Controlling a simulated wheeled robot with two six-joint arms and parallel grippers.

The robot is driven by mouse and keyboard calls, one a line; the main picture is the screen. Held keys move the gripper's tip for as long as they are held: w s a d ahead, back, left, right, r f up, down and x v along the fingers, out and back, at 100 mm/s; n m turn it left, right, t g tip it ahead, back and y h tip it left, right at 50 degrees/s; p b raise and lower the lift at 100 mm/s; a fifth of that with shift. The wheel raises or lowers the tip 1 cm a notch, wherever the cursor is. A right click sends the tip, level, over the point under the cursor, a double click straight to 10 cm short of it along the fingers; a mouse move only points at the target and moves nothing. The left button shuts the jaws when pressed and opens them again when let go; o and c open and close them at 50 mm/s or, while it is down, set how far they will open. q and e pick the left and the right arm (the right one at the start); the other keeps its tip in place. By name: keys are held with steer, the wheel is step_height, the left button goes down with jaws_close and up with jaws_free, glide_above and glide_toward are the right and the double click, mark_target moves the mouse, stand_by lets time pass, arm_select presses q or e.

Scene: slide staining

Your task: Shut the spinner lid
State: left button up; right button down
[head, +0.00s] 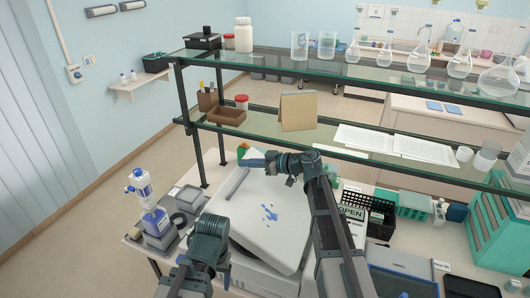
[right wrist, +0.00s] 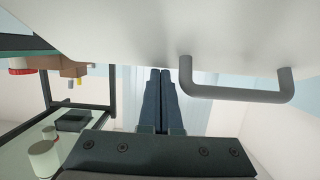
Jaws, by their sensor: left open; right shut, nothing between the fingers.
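The spinner is a white box (head: 262,277) below the shelf rack. Its white lid (head: 270,238), spotted with blue stains, looks raised and tilted over the box; how far open is hard to tell. A grey bar handle (head: 237,183) sits near the lid's left edge. It also shows large in the right wrist view (right wrist: 240,96), to the right of the fingers. My right gripper (head: 246,163) is shut and empty above the lid's far part, close to the handle, not holding it. My left gripper (head: 225,275) is open at the lid's near left side, its fingers partly hidden.
A glass shelf rack (head: 330,139) stands close behind the lid. My right arm crosses the lid's right side.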

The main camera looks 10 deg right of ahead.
steer(key=shift+g+h, duration=0.5)
steer(key=shift+h, duration=0.2)
steer(key=f, duration=0.1)
steer(key=w+a+f+b, duration=0.1)
steer(key=f, duration=0.1)
steer(key=a+f, duration=0.1)
steer(key=shift+w+a+f, duration=0.2)
steer(key=shift+w+f, duration=0.05)
steer(key=shift+f, duration=0.15)
steer(key=shift+g+h, duration=0.3)
steer(key=shift+h, duration=0.1)
steer(key=a+f+b, duration=0.1)
steer(key=f+b, duration=0.1)
steer(key=f, duration=0.1)
steer(key=w+f+b, duration=0.1)
steer(key=f+b, duration=0.2)
steer(key=a+f+b, duration=0.1)
steer(key=f+b, duration=0.2)
steer(key=shift+w+a+f, duration=0.3)
steer(key=shift+f, duration=0.05)
steer(key=shift+a+f+h+b, duration=0.1)
steer(key=shift+f+h+b, duration=0.35)
steer(key=shift+f, duration=0.3)
steer(key=shift+s, duration=0.1)
